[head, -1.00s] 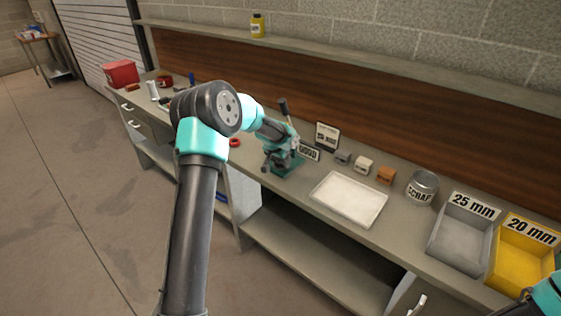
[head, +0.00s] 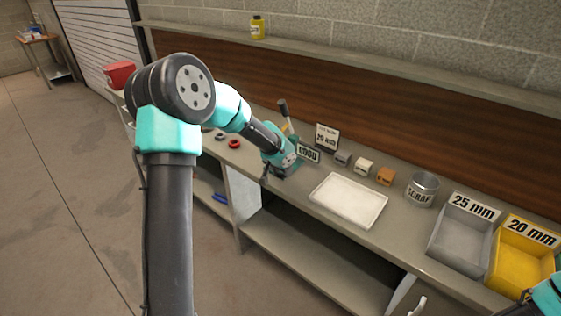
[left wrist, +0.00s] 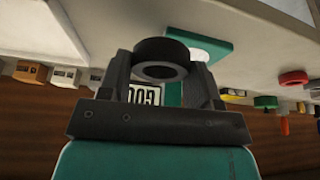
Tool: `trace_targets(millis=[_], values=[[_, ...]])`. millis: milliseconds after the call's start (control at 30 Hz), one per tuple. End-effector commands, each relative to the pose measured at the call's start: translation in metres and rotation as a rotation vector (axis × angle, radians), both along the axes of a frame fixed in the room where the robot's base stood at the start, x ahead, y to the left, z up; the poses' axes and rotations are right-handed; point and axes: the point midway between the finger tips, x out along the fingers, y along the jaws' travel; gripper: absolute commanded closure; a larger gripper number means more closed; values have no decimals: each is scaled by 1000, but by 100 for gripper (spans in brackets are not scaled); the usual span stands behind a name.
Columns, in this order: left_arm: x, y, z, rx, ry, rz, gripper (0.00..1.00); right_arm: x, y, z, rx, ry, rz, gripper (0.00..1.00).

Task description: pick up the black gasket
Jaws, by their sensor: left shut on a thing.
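In the left wrist view, my left gripper (left wrist: 163,88) is shut on the black gasket (left wrist: 160,60), a thick dark ring held between the fingertips. The ring's hole faces the camera. Beyond it is a green base plate (left wrist: 222,40) with a white disc on it. I cannot tell whether the gasket touches the plate. In the head view my left gripper (head: 266,170) is at the green fixture (head: 287,170) on the bench, and my own arm partly covers it. The gasket is not clear there. My right gripper is out of view; only a bit of that arm shows.
A GOOD sign (head: 308,153) stands beside the fixture. Right of it are a white tray (head: 322,200), small blocks, a SCRAP can (head: 422,190), a grey 25 mm bin (head: 437,242) and a yellow 20 mm bin (head: 522,270). A red ring (head: 234,144) lies left of the fixture.

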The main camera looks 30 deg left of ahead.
Motion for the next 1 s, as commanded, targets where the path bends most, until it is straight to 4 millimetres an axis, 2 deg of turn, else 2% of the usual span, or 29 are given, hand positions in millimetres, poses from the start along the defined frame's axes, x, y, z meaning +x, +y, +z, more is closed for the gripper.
trace_targets(millis=[33,200,400,1000], values=[[-10,-6,2,-1,1,-3,69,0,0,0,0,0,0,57],[-32,-20,4,-1,0,-3,69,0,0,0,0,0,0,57],[-46,-29,5,0,0,-1,69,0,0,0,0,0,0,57],[-50,-31,6,-1,0,0,69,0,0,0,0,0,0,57]])
